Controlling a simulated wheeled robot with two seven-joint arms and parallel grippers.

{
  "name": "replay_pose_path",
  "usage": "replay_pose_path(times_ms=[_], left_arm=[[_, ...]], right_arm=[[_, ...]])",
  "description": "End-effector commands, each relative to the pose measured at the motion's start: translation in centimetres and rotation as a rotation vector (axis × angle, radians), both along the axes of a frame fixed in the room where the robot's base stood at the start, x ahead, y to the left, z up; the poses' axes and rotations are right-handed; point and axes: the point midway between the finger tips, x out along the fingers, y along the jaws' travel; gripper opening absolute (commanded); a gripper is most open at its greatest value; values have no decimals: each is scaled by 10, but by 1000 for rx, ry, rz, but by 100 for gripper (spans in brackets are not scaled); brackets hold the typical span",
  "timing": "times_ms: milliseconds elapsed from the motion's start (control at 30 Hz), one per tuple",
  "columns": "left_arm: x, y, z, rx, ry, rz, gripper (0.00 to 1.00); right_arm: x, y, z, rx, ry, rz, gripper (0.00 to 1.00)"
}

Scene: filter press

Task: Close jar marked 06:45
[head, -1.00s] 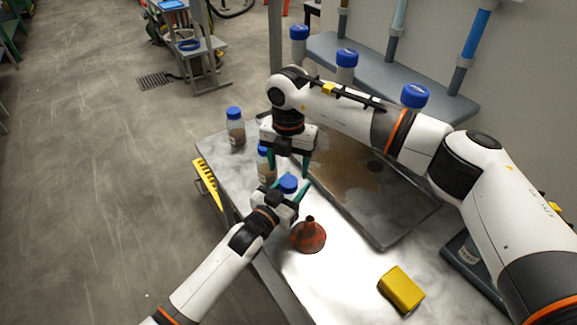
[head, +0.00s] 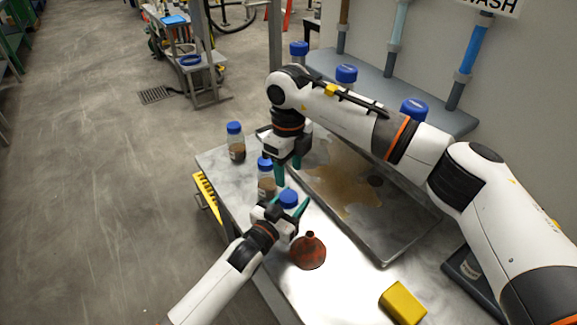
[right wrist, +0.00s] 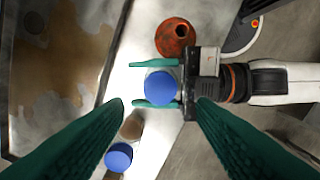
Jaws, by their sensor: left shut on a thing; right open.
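Several jars with blue lids stand here; I cannot read the time marks. My left gripper (head: 288,207) is shut on a blue-lidded jar (head: 288,196) on the table, its green fingers on both sides; this jar also shows in the right wrist view (right wrist: 161,87). My right gripper (head: 289,173) is open and empty, pointing down above the table behind the held jar. A jar with brown contents (head: 266,184) and a blue lid stands just left of the right gripper; its lid also shows in the right wrist view (right wrist: 118,157). Another brown-filled jar (head: 236,150) stands at the table's far left corner.
An orange funnel (head: 308,253) stands close to the held jar. A yellow block (head: 402,303) lies at the front right. A grey tray (head: 385,250) with a brown stain fills the right side. Blue-lidded jars (head: 346,76) stand along the back shelf.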

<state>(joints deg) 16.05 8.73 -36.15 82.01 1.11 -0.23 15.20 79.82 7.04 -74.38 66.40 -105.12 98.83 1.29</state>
Motion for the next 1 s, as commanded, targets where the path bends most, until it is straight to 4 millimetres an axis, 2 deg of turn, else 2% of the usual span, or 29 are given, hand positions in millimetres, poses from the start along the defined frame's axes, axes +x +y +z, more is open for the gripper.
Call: replay_pose_path(times_ms=[433,800,1000], left_arm=[[0,0,0,0,0,0,0],[0,0,0,0,0,0,0],[0,0,0,0,0,0,0]], right_arm=[[0,0,-4,-1,1,14,51],[-1,0,-57,-1,3,13,51],[0,0,-76,0,1,13,51]])
